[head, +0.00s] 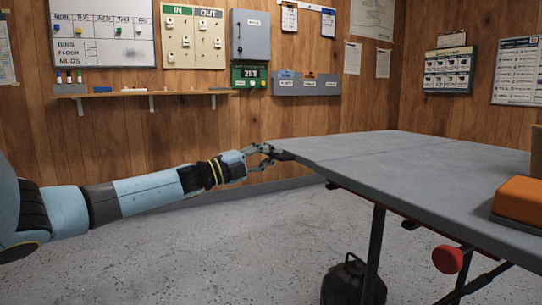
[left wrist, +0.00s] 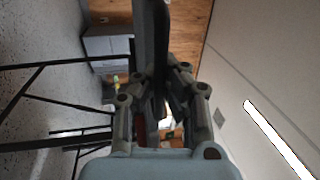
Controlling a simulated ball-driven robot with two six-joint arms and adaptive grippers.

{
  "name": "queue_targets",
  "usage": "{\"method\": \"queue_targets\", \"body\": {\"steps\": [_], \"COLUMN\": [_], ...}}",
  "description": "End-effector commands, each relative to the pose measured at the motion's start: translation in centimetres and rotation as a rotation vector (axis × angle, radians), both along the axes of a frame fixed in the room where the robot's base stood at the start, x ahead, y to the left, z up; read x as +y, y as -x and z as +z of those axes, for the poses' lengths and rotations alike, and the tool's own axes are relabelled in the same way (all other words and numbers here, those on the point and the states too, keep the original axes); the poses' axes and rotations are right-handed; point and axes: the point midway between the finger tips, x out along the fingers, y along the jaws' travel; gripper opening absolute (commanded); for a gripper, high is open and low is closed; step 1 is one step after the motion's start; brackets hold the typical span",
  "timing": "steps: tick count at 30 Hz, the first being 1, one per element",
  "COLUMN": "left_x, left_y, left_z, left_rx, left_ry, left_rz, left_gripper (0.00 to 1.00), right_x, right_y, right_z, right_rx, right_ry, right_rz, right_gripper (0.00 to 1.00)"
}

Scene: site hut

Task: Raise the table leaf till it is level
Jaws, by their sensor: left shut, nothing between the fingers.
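The grey table (head: 420,180) fills the right of the head view. Its leaf (head: 325,147) is the end part at the left, beyond a faint seam, and looks about level with the rest of the top. My left gripper (head: 268,154) is shut with nothing held, at the leaf's left corner; whether it touches the edge I cannot tell. In the left wrist view the gripper (left wrist: 160,88) shows close up, with the leaf edge-on beyond it. A red knob (head: 448,259) sits under the table's near edge. My right gripper is not in view.
An orange block (head: 522,201) lies on the table at the right. A black container (head: 345,281) stands on the floor by a dark table leg (head: 374,250). A narrow shelf (head: 145,93) runs along the back wall. The floor left of the table is clear.

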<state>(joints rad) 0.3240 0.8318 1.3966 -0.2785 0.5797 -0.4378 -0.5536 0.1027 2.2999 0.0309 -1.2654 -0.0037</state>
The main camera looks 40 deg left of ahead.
Motion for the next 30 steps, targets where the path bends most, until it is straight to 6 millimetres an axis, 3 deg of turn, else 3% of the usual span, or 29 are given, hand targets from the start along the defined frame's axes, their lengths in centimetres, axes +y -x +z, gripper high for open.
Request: {"method": "queue_targets", "body": {"steps": [1, 9, 20, 30], "left_x": [0.1, 0.0, 0.3, 2.5], "left_y": [0.0, 0.0, 0.7, 6.2], "left_z": [0.1, 0.0, -0.2, -1.5], "left_rx": [-0.001, 0.0, 0.003, 0.009], "left_ry": [-0.002, 0.0, 0.0, -0.003], "left_rz": [-0.001, 0.0, -0.001, -0.003], "left_gripper": [0.02, 0.34, 0.34, 0.34], "right_x": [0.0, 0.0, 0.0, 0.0], "right_y": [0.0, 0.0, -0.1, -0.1], "right_z": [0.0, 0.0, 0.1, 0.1], "right_rx": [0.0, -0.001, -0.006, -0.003], "right_ry": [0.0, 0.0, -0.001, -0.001], "right_rz": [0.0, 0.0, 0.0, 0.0], "right_gripper": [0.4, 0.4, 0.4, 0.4]}}
